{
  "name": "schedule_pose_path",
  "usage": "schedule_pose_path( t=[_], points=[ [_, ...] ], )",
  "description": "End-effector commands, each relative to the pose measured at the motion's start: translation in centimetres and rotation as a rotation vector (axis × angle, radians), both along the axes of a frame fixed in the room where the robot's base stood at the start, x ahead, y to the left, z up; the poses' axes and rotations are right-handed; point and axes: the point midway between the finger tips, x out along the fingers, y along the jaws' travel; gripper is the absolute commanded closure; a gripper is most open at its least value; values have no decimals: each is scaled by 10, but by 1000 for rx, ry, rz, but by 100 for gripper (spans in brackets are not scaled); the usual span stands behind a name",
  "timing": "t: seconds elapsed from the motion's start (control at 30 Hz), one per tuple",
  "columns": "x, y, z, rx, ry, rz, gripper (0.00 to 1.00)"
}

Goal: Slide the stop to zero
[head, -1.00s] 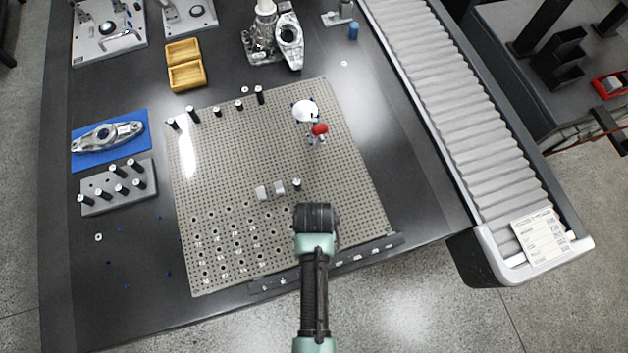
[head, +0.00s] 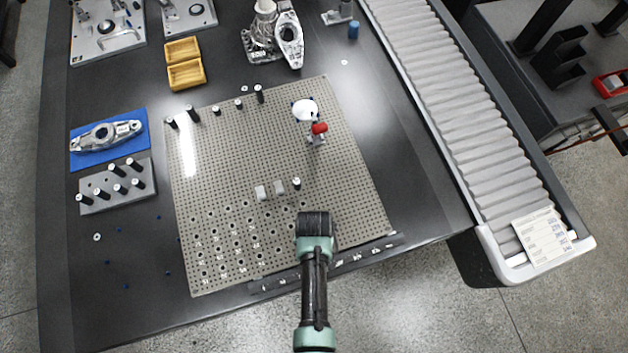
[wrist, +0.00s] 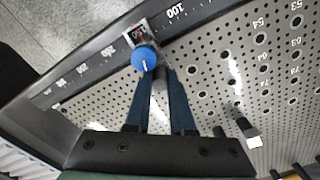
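The stop (wrist: 137,33) sits on the dark numbered rail in the wrist view. It has a small window with a red mark and a blue knob (wrist: 144,60) with a white line. A grey post (wrist: 160,80) rises beside the knob. My gripper (wrist: 159,78) has its two dark blue fingers on either side of this post, close below the knob. I cannot tell whether they touch it. The "100" mark lies to the right of the stop. In the head view my gripper (head: 315,222) is over the front of the perforated plate, and my arm hides the stop.
The rail (head: 360,255) runs along the front edge of the perforated plate (head: 250,140). Two light blocks (head: 261,192) and a short pin (head: 297,183) stand just beyond my gripper. A white dome with a red knob (head: 319,128) is farther back. A roller conveyor (head: 460,110) is at right.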

Motion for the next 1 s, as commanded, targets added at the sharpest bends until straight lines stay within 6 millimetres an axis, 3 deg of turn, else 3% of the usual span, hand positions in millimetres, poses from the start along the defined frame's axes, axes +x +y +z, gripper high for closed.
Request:
schedule_pose_path(
  t=[0.1,1.0],
  points=[
    [0,0,0,0,0,0,100],
    [0,0,0,0,1,0,100]
  ],
)
